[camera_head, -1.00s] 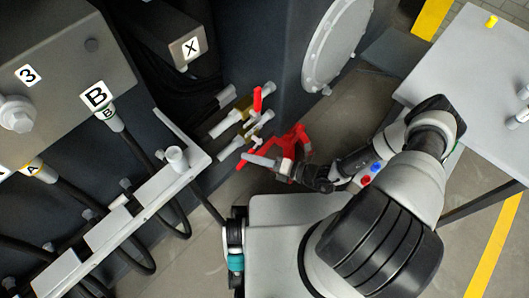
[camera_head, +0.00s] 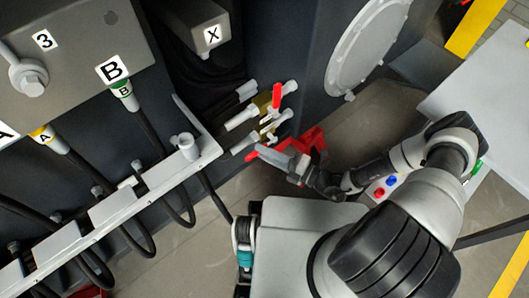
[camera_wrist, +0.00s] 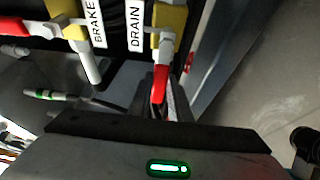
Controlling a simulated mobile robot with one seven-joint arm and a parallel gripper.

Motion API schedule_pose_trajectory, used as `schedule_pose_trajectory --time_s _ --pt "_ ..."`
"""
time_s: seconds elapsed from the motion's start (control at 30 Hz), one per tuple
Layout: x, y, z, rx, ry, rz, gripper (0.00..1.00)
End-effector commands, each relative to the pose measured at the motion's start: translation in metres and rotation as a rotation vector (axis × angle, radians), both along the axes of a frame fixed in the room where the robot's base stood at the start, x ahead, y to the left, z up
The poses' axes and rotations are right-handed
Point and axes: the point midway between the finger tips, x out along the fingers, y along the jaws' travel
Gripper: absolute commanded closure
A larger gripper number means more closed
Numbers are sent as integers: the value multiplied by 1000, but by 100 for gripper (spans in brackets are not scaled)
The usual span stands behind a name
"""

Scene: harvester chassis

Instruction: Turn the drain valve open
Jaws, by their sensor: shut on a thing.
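The drain valve (camera_wrist: 166,45) has a yellow body and stands beside a white DRAIN label in the wrist view. Its red handle (camera_wrist: 159,86) points down the picture to the black edge of my gripper (camera_wrist: 160,128). The fingertips and the gripped part are hard to make out there. In the head view, my gripper (camera_head: 278,158) is at the lower end of the valve group (camera_head: 262,120), shut on the handle, with a red tip (camera_head: 252,156) showing beyond it.
A second yellow valve (camera_wrist: 63,14) by the BRAKE label has a red handle pointing left. A white rail (camera_head: 150,190) with hoses lies left of the valves. A red object (camera_head: 314,140) is behind my gripper. A grey table (camera_head: 480,95) stands at right; floor shows between.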

Motion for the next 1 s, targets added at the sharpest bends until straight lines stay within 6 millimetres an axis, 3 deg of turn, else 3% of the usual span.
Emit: schedule_pose_trajectory --time_s 0.23,0.27,0.37,0.77,1.0 --pt "0 0 1 6 5 -1 100" --pt "0 0 1 6 5 -1 79" --pt "0 0 1 5 3 -1 63" --pt "-2 -7 1 2 1 -2 63" --pt "-20 -50 2 0 2 -4 63"
